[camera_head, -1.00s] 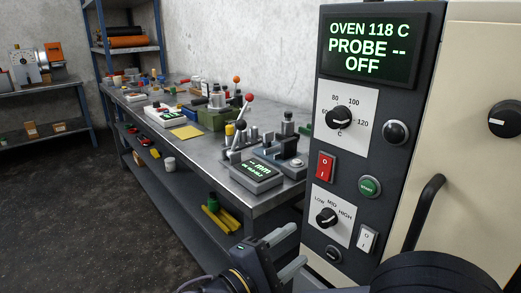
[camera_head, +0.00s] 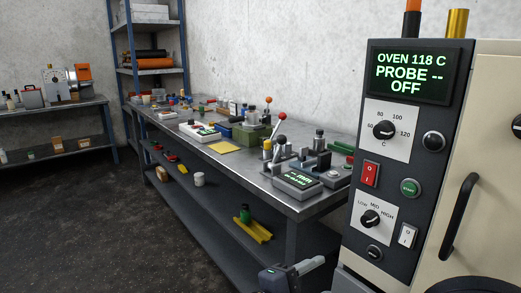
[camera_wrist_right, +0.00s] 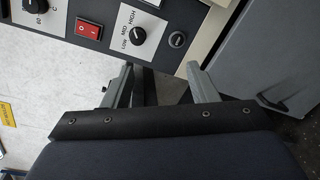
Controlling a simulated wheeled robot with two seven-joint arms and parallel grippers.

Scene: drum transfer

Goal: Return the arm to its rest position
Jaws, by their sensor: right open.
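My right gripper (camera_head: 296,273) shows only in part at the bottom edge of the head view, in front of the oven and below the bench end. In the right wrist view its two grey fingers (camera_wrist_right: 161,84) stand apart with nothing held between them. The oven's control panel (camera_head: 398,150) is on the right of the head view; its display (camera_head: 408,74) reads "OVEN 118 C, PROBE --, OFF". The panel's lower part also shows in the right wrist view (camera_wrist_right: 110,30), beyond the fingers and apart from them. My left gripper is not in view.
A steel workbench (camera_head: 240,165) holds a grey gauge (camera_head: 299,182), lever fixtures and small items. Yellow pieces (camera_head: 253,230) lie on its lower shelf. The oven's black door handle (camera_head: 459,217) sticks out. The dark floor (camera_head: 110,235) at left is clear.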

